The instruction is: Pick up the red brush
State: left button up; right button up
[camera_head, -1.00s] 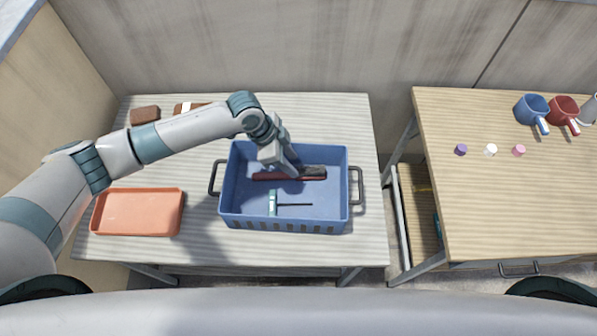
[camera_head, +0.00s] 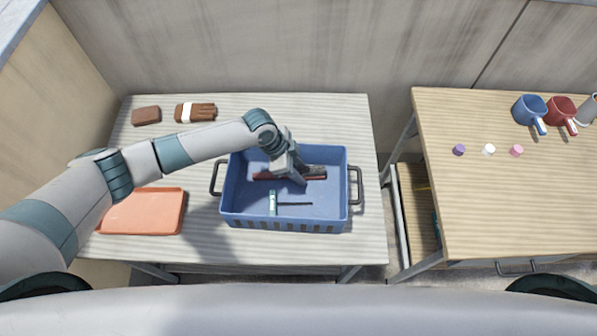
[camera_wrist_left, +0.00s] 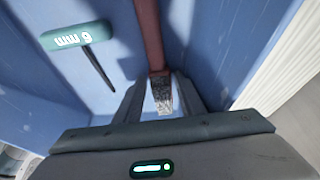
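The red brush (camera_head: 265,176) lies in the blue crate (camera_head: 229,205), along its back part, with a dark end toward the right. In the left wrist view its red handle (camera_wrist_left: 150,35) runs up and away, and its grey bristle part (camera_wrist_left: 162,93) shows between the fingers. My left gripper (camera_head: 299,183) reaches down into the crate over the brush. In the left wrist view the left gripper's fingers (camera_wrist_left: 163,85) are apart, one on each side of the brush, and look open. The gripper hides part of the brush in the head view. My right gripper is not in view.
A teal-handled hex key (camera_head: 273,203) lies in the crate in front of the brush. A second table (camera_head: 500,205) holds mugs and small caps.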

aim_at(299, 170)
pick_arm(q)
jog(key=c, duration=0.8)
jog(key=shift+r, duration=0.1)
jog(key=shift+c, duration=0.2)
notch_tip(299, 170, up, 18)
jog(key=b, duration=0.4)
jog(key=shift+b, duration=0.35)
